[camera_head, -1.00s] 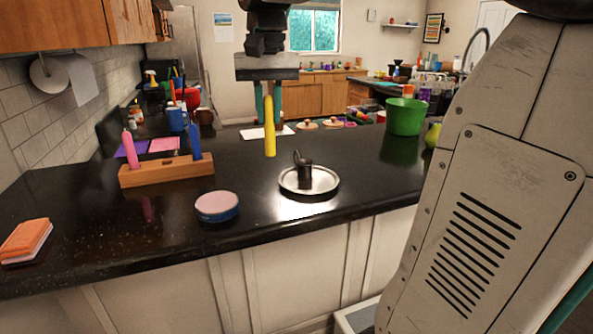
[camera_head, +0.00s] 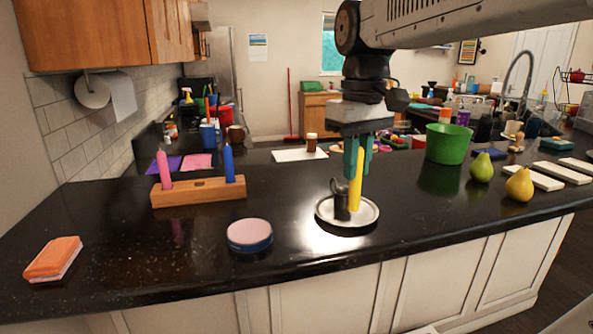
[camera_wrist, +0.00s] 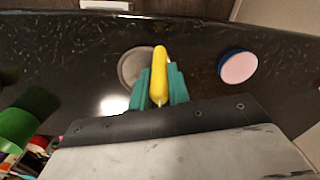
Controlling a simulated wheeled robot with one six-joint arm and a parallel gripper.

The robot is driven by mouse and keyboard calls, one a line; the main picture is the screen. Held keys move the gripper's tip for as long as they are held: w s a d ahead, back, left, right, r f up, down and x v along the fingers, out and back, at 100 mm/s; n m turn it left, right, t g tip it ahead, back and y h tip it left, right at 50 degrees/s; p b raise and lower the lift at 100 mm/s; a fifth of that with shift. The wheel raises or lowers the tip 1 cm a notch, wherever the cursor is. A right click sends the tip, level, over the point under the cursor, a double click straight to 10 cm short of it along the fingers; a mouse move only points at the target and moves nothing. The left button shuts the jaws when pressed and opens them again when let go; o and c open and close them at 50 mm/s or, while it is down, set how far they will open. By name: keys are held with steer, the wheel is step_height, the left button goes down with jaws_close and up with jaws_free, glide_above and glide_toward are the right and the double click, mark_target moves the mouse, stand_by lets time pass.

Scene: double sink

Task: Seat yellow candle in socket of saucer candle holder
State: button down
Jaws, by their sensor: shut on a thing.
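My gripper (camera_head: 358,170) is shut on the yellow candle (camera_head: 355,192), which hangs upright below the teal fingers. The saucer candle holder (camera_head: 372,214) is a light round plate with a dark socket (camera_head: 341,206) and a small handle. In the head view the candle's lower end shows just right of the socket, over the plate, not visibly inside it. I cannot tell its exact height above the plate. In the wrist view the candle (camera_wrist: 159,75) overlaps the right part of the saucer (camera_wrist: 129,65), and the socket is not clearly visible.
A wooden block (camera_head: 200,193) holds a pink and a blue candle. A round tin (camera_head: 249,237) stands left of the saucer. A green bucket (camera_head: 447,144) and pears (camera_head: 519,185) are to the right. Orange sponges (camera_head: 53,258) lie far left. The counter's front edge is near.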

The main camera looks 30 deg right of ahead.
steer(key=shift+w+d+f, duration=0.75)
steer(key=shift+w+d, duration=0.1)
steer(key=shift+w, duration=0.7)
steer(key=shift+w+d+f, duration=0.75)
steer(key=shift+w+d, duration=0.15)
steer(key=shift+w, duration=0.6)
steer(key=shift+w+d+f, duration=0.75)
steer(key=shift+w+d, duration=0.1)
steer(key=shift+w, duration=0.7)
steer(key=shift+f, duration=0.1)
steer(key=c, duration=1.3)
jaws_free()
steer(key=shift+f, duration=0.1)
step_height(320, 180, up, 12)
steer(key=shift+t, duration=0.7)
steer(key=s+a+f, duration=0.4)
steer(key=s+f, duration=0.2)
steer(key=s+a+f, duration=0.5)
steer(key=s+f, duration=0.2)
steer(key=s+a+f, duration=0.5)
steer(key=s+f, duration=0.1)
steer(key=s, duration=0.1)
steer(key=shift+a+f, duration=0.15)
steer(key=shift+f, duration=0.25)
